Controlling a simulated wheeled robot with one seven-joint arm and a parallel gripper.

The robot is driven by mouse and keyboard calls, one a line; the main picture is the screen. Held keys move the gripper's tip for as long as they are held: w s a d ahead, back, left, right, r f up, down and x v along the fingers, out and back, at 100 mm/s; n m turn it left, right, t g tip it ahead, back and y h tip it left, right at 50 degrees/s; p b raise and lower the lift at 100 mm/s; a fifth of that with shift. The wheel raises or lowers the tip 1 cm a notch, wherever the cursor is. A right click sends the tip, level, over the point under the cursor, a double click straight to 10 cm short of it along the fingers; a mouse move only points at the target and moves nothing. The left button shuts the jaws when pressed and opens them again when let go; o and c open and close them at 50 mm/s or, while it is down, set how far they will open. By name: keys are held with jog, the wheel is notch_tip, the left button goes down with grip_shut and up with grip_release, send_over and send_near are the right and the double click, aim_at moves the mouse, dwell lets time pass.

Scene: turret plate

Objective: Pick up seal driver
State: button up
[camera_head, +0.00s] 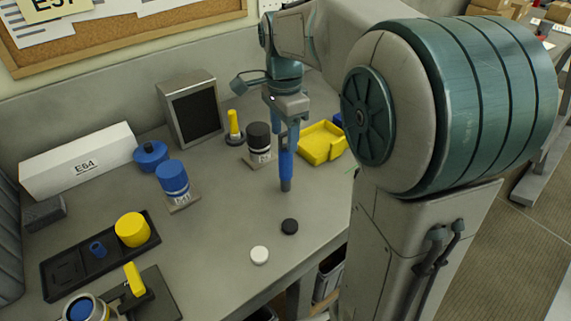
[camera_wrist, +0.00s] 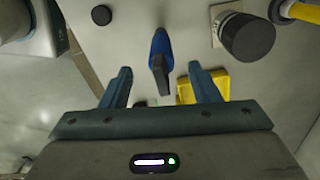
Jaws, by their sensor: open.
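An upright blue tool with a dark lower end (camera_head: 286,172), which I take to be the seal driver, is below my gripper (camera_head: 286,143) in the head view. In the wrist view the blue tool (camera_wrist: 160,52) shows between and beyond the two fingertips of my gripper (camera_wrist: 160,72). The fingers are spread, with visible gaps on both sides of the tool. Whether the tool's lower end rests on the table cannot be told clearly.
A yellow tray (camera_head: 322,143) and a black-topped cylinder on a plate (camera_head: 258,143) stand close behind the tool. A black puck (camera_head: 289,226) and a white puck (camera_head: 259,255) lie in front. A blue-topped cylinder (camera_head: 172,178) stands left. Table between is clear.

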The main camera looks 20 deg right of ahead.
aim_at(286, 145)
jog(key=shift+w+d+f, duration=0.15)
jog(key=shift+f, duration=2.6)
jog(key=c, duration=1.2)
